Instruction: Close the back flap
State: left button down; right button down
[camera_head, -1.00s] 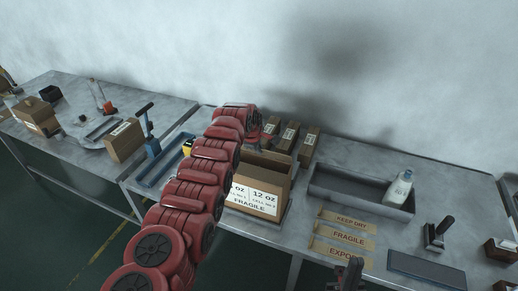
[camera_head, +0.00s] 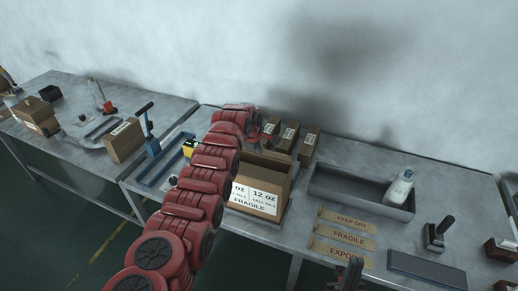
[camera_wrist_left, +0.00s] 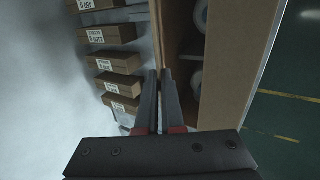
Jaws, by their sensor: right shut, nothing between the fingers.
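An open cardboard box (camera_head: 252,204) with a "12 OZ FRAGILE" label stands on the table, partly hidden by my left arm. Its upright back panel (camera_head: 272,164) shows above the opening; I cannot tell where the flap's crease lies. My left gripper's tips are hidden behind the arm in the head view. In the left wrist view the left gripper (camera_wrist_left: 160,74) has its fingers close together beside the box (camera_wrist_left: 232,62), at a thin cardboard edge; contact is unclear. White round items (camera_wrist_left: 196,82) show inside the box. My right gripper (camera_head: 351,268) is shut and empty at the bottom edge, away from the box.
Several small cartons (camera_head: 289,136) stand behind the box. A grey tray (camera_head: 340,193) with a white bottle (camera_head: 399,187) is to the right. Label strips (camera_head: 347,237) lie in front of it. A blue tool (camera_head: 151,134) stands left of my arm.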

pick_arm(q)
jog(key=shift+s+a+f+t+b, duration=0.15)
jog(key=shift+s+f+t+b, duration=0.35)
jog(key=shift+b, duration=0.7)
jog(key=shift+r+t+h+b, duration=0.1)
jog(key=shift+t+h+b, duration=0.2)
jog(key=shift+t+b, duration=0.15)
jog(key=f+t+b, duration=0.1)
jog(key=b, duration=0.1)
jog(key=s+f+t+b, duration=0.1)
jog(key=t+b, duration=0.1)
jog(key=b, duration=0.1)
jog(key=shift+a+h, duration=0.2)
jog(key=shift+h, duration=0.2)
jog(key=shift+s+t+h+b, duration=0.25)
jog(key=shift+t+b, duration=0.3)
jog(key=shift+b, duration=0.55)
jog(key=shift+r, duration=0.1)
jog(key=shift+t, duration=0.3)
jog(key=c, duration=1)
grip_release()
jog(key=shift+c, duration=0.2)
